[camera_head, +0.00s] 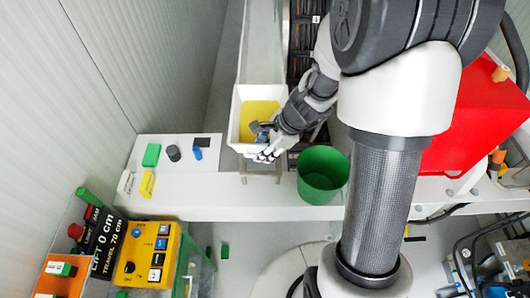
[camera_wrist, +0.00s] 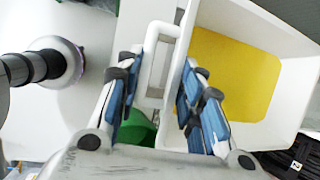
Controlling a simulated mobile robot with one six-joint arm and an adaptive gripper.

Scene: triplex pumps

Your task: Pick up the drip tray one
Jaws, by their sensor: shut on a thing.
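The drip tray (camera_head: 240,134) is a white open box with a yellow bottom, at the back of the bench in the head view. In the wrist view its white wall (camera_wrist: 292,132) and yellow floor fill the right side. A white loop handle (camera_wrist: 150,70) stands at its near side. My gripper (camera_head: 264,141) is at the tray's near right corner. In the wrist view the blue-padded fingers of my gripper (camera_wrist: 160,75) lie either side of the handle, shut on it. The exact finger contact is partly hidden.
A green bucket (camera_head: 322,188) stands close to the right of the tray. Left lie a green block (camera_head: 151,154), a dark cylinder (camera_head: 173,153), a blue piece (camera_head: 197,154) and a yellow piece (camera_head: 148,184). A large red body (camera_head: 475,120) is at right. The bench front is mostly clear.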

